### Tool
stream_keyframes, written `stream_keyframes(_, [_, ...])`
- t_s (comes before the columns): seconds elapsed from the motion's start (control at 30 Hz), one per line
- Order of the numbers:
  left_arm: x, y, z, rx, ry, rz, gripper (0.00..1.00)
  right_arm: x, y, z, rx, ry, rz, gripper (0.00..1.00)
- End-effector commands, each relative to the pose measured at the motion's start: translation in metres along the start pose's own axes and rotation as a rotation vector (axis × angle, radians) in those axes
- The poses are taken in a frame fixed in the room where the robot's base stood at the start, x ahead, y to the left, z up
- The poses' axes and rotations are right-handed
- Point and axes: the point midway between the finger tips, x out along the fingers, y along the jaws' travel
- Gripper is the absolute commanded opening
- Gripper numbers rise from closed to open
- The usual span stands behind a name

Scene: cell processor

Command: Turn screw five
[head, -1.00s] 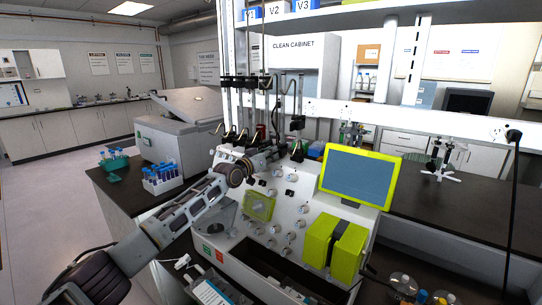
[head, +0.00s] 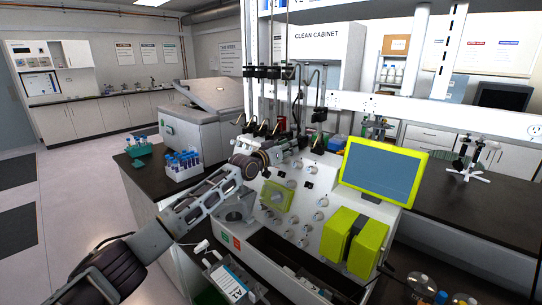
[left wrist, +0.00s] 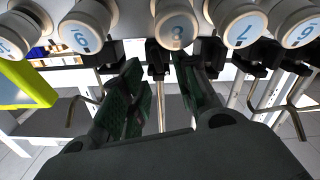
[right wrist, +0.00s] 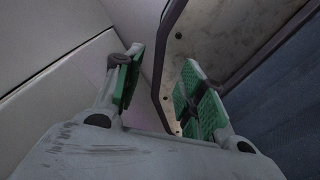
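The cell processor (head: 290,232) is a white sloped panel with several round knobs and a yellow-green screen (head: 383,172). My left gripper (head: 287,147) is at the panel's upper left edge. In the left wrist view, a row of white knobs with blue numbers crosses the top. The middle knob (left wrist: 175,30) looks like an 8, and the one to its right (left wrist: 240,28) like a 7. I cannot tell which one is screw five. My left gripper (left wrist: 163,80) is open below the middle knob, with a thin metal rod between its fingers. My right gripper (right wrist: 162,85) is open and empty.
Metal rods and black clamps (head: 282,75) stand behind the panel. A white rack of blue-capped tubes (head: 182,166) and a grey box-shaped device (head: 196,128) are on the left. Bottles (head: 420,285) stand at lower right. A dark bent bar (right wrist: 160,75) passes close to the right gripper.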

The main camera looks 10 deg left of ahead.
Motion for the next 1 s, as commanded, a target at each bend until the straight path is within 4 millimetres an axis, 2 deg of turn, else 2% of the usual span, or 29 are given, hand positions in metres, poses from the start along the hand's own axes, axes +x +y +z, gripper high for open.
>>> stream_keyframes(1.0, [-0.081, -0.001, 0.000, 0.001, 0.001, -0.002, 0.30, 0.000, 0.001, 0.001, 0.000, 0.000, 0.001, 0.40])
